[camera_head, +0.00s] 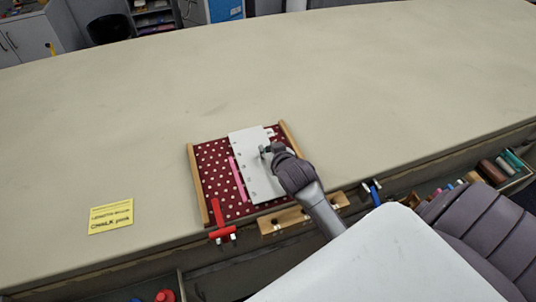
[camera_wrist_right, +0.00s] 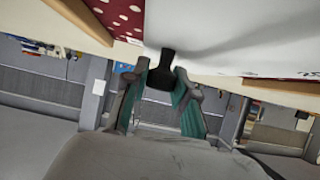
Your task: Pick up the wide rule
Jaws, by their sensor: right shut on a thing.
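The wide rule is a broad white plate (camera_head: 246,145) over the red dotted tray (camera_head: 215,160), with small dark marks on its face. In the right wrist view its white face (camera_wrist_right: 235,35) fills the top, with a black handle (camera_wrist_right: 162,70) on it. My right gripper (camera_head: 265,152) is shut on this handle; in the wrist view the fingers (camera_wrist_right: 161,88) sit on either side of it. I cannot tell whether the plate touches the tray or is slightly above it. My left gripper is not in view.
A pink stick (camera_head: 237,179) lies along the plate's left edge. A red T-shaped tool (camera_head: 221,233) and a wooden block (camera_head: 285,221) are at the table's front edge. A yellow sign (camera_head: 110,216) lies to the left. The table (camera_head: 370,80) behind is clear.

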